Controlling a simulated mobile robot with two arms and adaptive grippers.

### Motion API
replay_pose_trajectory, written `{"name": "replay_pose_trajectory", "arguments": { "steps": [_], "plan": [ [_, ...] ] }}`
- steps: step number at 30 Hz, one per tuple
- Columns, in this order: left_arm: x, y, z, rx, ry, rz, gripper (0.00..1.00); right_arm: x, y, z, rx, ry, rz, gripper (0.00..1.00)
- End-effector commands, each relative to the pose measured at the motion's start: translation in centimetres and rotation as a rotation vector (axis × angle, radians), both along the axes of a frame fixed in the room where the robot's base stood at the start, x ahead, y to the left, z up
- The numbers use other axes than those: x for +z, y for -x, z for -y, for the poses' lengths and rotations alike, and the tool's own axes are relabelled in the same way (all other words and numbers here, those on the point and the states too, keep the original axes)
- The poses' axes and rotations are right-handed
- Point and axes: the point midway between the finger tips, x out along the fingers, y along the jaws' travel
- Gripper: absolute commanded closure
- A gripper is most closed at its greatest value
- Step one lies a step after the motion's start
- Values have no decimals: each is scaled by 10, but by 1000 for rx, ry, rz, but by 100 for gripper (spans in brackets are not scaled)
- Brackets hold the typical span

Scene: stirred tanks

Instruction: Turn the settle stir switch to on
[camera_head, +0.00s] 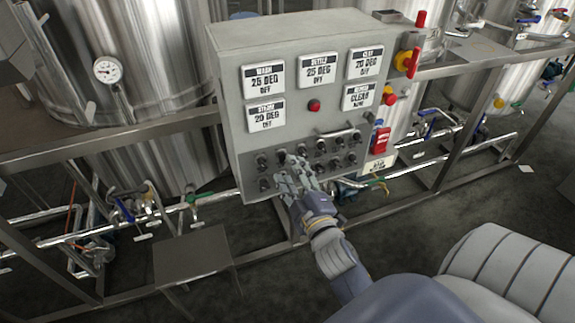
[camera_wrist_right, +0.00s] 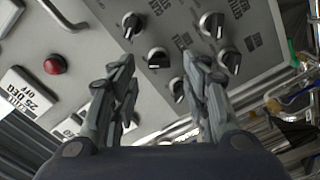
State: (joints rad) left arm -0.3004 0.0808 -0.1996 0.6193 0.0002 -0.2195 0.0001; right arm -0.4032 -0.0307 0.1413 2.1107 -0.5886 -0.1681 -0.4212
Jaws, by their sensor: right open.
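The grey control panel (camera_head: 240,165) faces me, with rows of small black rotary switches along its lower part. In the head view a switch (camera_head: 261,162) shows left of my right gripper (camera_head: 294,172), and others lie to its right. The right gripper is open in front of the lower switches and covers some of them. In the right wrist view its fingers (camera_wrist_right: 162,85) are spread, with one switch (camera_wrist_right: 158,57) between and beyond them and another (camera_wrist_right: 176,88) close to the right finger. My left gripper is out of view.
The settle display (camera_head: 318,69) reads 25 DEG OFF. A small metal stand (camera_head: 190,255) is lower left.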

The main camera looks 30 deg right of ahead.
Motion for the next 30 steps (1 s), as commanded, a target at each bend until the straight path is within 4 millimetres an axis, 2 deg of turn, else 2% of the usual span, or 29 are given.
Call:
{"name": "replay_pose_trajectory", "arguments": {
  "steps": [3, 9, 26, 28, 30],
  "plan": [
    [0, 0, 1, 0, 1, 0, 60, -1, 18, -4, -2, -1, -3, 57],
    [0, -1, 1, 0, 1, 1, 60, 0, 33, -7, -1, 0, -1, 57],
    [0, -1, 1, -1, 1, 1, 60, 0, 34, -8, 0, 0, 0, 57],
    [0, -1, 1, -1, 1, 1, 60, -5, 33, -9, 2, -7, -8, 57],
    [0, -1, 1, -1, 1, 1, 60, -21, 31, -12, 9, -31, -32, 57]
  ]
}}
